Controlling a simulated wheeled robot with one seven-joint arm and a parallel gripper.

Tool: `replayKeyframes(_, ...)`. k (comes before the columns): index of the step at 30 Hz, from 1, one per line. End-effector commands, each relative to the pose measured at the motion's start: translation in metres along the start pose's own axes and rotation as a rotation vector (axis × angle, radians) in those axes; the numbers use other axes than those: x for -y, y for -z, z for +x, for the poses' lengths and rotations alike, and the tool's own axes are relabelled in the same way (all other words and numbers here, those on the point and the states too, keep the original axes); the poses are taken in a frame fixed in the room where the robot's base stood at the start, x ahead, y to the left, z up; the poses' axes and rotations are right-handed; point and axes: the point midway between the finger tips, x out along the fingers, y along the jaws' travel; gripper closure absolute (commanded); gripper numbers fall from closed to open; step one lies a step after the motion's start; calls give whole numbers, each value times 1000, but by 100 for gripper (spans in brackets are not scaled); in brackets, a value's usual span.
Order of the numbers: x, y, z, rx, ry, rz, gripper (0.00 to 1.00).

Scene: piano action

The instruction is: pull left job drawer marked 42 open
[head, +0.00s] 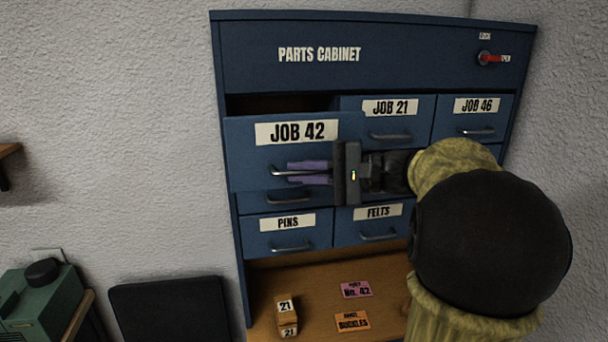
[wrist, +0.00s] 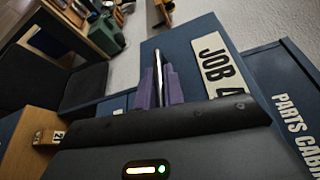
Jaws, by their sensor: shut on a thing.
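The JOB 42 drawer (head: 250,160) is at the upper left of the blue parts cabinet (head: 400,50). It stands out from the cabinet front, with a dark gap above and behind its front panel. My gripper (head: 291,173) has purple fingers and is shut on the drawer's metal handle (head: 277,172). In the wrist view the handle (wrist: 158,70) shows as a bright bar between the purple fingers (wrist: 158,92). The drawer front (wrist: 185,45) with its partly hidden JOB 4 label lies just beyond them. The drawer's inside is hidden.
The JOB 21 drawer (head: 388,120) and JOB 46 drawer (head: 478,118) are shut to the right. The PINS drawer (head: 288,235) and FELTS drawer (head: 370,228) are shut below. A wooden shelf (head: 300,275) holds a block marked 21 (head: 287,317) and two cards. A red switch (head: 487,58) sits at upper right.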

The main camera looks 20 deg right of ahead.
Motion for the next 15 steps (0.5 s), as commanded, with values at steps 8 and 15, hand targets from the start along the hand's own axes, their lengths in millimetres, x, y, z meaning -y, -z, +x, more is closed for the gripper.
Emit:
replayKeyframes(8,-2,0,0,3,-3,4,100)
replayKeyframes(15,-1,0,0,1,-1,2,68)
